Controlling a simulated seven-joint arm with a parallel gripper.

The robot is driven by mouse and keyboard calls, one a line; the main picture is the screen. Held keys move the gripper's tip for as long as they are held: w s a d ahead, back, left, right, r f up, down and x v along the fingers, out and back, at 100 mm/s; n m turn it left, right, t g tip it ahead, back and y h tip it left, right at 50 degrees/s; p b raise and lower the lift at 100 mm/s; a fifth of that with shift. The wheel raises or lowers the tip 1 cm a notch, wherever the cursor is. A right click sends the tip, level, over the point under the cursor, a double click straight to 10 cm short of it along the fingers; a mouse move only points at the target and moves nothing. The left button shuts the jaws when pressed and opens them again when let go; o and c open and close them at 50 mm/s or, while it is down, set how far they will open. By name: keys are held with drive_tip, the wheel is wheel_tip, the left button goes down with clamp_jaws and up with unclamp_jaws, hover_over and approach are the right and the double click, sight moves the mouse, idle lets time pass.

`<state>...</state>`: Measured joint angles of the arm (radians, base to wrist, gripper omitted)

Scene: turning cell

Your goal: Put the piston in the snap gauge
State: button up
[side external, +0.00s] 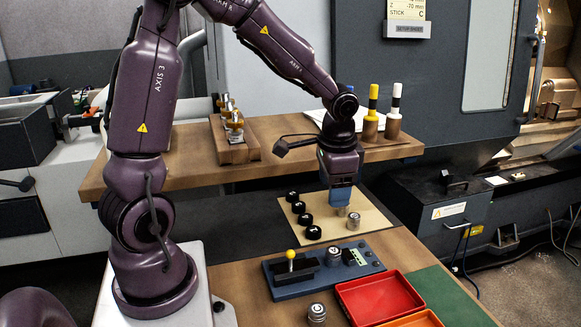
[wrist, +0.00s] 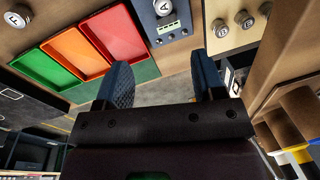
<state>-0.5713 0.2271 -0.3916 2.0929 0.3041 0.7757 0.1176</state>
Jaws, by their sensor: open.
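The snap gauge is a blue block (side external: 284,283) with a yellow-knobbed lever on the front table; part of it shows at the top of the wrist view (wrist: 177,42). A silver piston (side external: 333,257), lettered A in the wrist view (wrist: 163,8), stands on it; whether it is fully between the jaws I cannot tell. Other lettered pistons stand on the tan mat (side external: 375,222) and one (side external: 317,312) stands on the table in front of the gauge. My gripper (side external: 342,208) points down over the mat, open; in the wrist view (wrist: 163,65) nothing shows between its fingers.
Red (side external: 380,295) and orange (side external: 415,320) trays lie right of the gauge, beside a green tray (wrist: 40,67). Several black round parts (side external: 306,219) line the mat's left side. A wooden shelf (side external: 190,160) with bottles and a rack stands behind my gripper.

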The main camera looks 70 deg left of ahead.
drive_tip(key=s+d+r+n+t+h, duration=0.1)
drive_tip(key=s+d+r+t, duration=0.3)
drive_tip(key=s+d+r, duration=0.5)
drive_tip(key=s+r, duration=0.3)
drive_tip(key=s, duration=0.1)
drive_tip(key=shift+s+d+n+t+h, duration=0.25)
drive_tip(key=shift+s+n+t+h, duration=0.05)
drive_tip(key=shift+s+t, duration=0.1)
